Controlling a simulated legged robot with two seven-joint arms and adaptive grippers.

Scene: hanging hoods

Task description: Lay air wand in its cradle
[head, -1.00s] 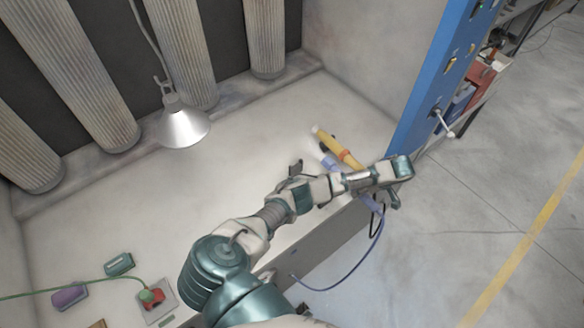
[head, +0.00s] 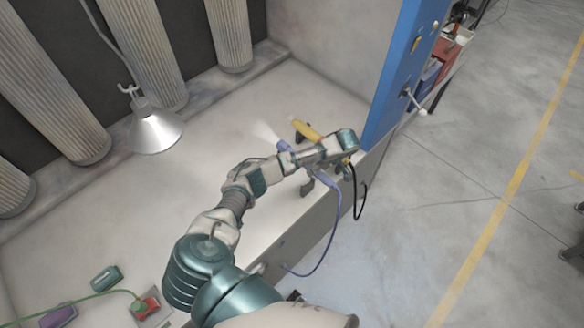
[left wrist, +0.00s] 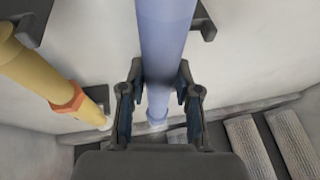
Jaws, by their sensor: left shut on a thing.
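A lavender-blue air wand (head: 286,147) lies over the bench near its front right edge, partly hidden by my arm. In the left wrist view the wand (left wrist: 165,35) runs between the fingers of my left gripper (left wrist: 160,75), which is shut on it. In the head view the left gripper (head: 342,169) is mostly hidden beneath my wrist. Dark brackets, seemingly cradle parts, show beside the wand (left wrist: 205,22) and on the bench edge (head: 307,187). I cannot tell whether the held wand touches them. My right gripper is out of view.
A yellow wand (head: 306,129) with an orange ring rests just beside the blue one, close to my gripper. A blue hose (head: 325,238) and a black hose (head: 358,205) hang over the bench front. A blue panel (head: 392,75) stands to the right. A lamp (head: 155,132) hangs at left.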

